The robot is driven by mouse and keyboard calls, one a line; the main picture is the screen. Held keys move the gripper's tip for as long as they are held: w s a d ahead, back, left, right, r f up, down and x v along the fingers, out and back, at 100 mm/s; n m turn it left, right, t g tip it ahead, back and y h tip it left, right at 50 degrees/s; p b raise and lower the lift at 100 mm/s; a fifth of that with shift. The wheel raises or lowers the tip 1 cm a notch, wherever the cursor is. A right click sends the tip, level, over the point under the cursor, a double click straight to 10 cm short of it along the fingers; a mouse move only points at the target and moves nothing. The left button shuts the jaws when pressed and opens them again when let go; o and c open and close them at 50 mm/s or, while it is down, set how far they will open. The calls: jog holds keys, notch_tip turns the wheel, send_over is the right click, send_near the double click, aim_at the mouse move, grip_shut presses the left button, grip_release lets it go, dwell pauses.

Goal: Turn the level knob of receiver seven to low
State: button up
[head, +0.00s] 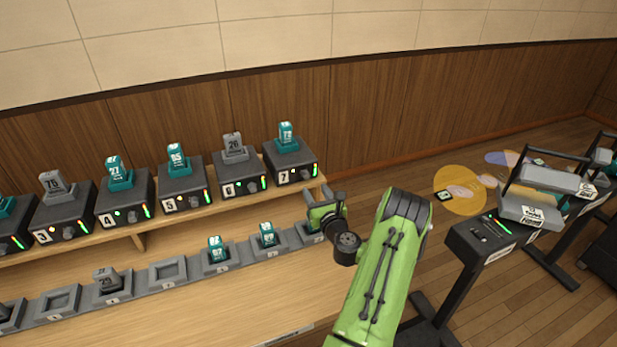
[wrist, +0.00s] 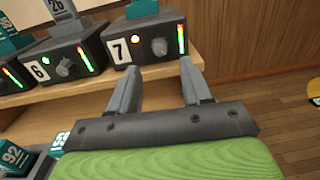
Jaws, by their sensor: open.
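Receiver seven (head: 291,162) is a dark box at the right end of the upper shelf, with a white "7" label and a teal pack on top. In the wrist view receiver seven (wrist: 145,45) shows its round grey level knob (wrist: 159,46), with a lit yellow lamp to the left and a tall green-and-yellow level bar to the right. My gripper (wrist: 158,75) is open and empty, its two fingers pointing toward the receiver's front, below and in front of the knob, not touching it. In the head view my gripper (head: 322,203) is in front of the shelf, below receiver seven.
Receiver six (head: 240,175) stands close on the left, with more numbered receivers beyond. A lower row of grey cradles (head: 167,272) holds several packs. The wooden wall (head: 380,110) is behind. Dark stands with equipment (head: 495,235) are at the right.

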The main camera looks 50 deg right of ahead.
aim_at(307, 177)
jog(key=x, duration=0.6)
jog(key=shift+w+d+p, duration=0.1)
jog(key=shift+p, duration=0.25)
grip_shut()
